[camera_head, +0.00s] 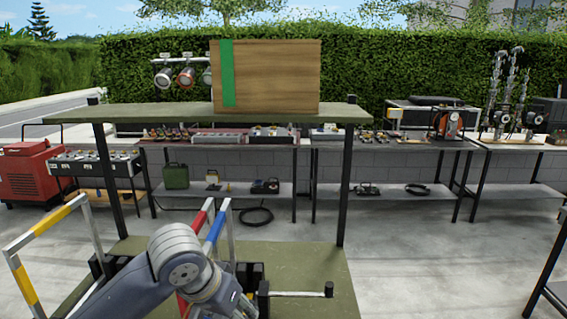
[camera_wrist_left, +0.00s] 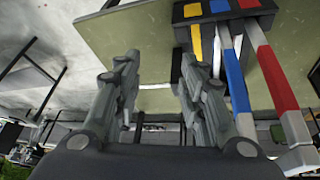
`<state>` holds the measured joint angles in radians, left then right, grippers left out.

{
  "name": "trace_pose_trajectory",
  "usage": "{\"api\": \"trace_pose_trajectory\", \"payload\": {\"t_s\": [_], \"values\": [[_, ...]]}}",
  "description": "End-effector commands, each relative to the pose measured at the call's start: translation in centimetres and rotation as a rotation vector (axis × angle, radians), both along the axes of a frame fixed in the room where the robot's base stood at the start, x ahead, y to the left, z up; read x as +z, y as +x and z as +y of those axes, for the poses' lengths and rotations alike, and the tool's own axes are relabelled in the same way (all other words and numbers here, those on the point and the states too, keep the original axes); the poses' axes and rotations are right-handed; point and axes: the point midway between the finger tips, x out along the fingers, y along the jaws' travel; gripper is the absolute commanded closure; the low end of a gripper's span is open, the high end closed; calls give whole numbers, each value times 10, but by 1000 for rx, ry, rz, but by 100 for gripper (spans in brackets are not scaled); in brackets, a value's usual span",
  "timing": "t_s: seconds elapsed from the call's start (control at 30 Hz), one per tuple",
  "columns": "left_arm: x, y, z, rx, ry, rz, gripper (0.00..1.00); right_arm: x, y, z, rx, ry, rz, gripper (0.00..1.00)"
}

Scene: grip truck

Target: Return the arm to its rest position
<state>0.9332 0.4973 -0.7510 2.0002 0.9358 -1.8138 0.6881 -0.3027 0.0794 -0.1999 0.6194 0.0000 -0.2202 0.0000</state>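My left arm (camera_head: 180,265) comes in from the lower left in the head view, bent over the lower green shelf. Its gripper is largely hidden behind the wrist there. In the left wrist view my left gripper (camera_wrist_left: 160,58) has its two fingers spread apart, with nothing between them. A black holder with yellow, blue and red tops (camera_wrist_left: 222,10) is beyond the right finger. The blue bar (camera_wrist_left: 234,80) and red bar (camera_wrist_left: 274,75) run close beside that finger; I cannot tell whether they touch it. My right arm and gripper are not in view.
A green rack's upper shelf (camera_head: 140,112) carries a wooden box with a green stripe (camera_head: 285,77). Yellow-and-white (camera_head: 27,285), red (camera_head: 200,218) and blue (camera_head: 217,228) frames stand around my arm. Equipment tables line the hedge behind. Concrete floor at right (camera_head: 440,265) is clear.

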Motion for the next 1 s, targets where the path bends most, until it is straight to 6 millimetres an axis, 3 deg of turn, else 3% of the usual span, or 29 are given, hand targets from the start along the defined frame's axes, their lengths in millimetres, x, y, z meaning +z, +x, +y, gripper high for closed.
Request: {"api": "trace_pose_trajectory", "payload": {"t_s": [0.03, 0.2, 0.47, 0.67, 1.0], "values": [[-16, -9, -7, -19, -20, 7, 63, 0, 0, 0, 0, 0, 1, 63], [-56, -31, -19, -56, -71, -4, 63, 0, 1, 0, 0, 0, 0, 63], [-109, -70, -20, -47, -123, -19, 63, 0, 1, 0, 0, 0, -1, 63], [-147, -106, -3, 7, -123, -21, 63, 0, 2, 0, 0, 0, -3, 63], [-201, -183, 57, 130, -11, 19, 63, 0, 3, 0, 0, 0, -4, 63]]}}
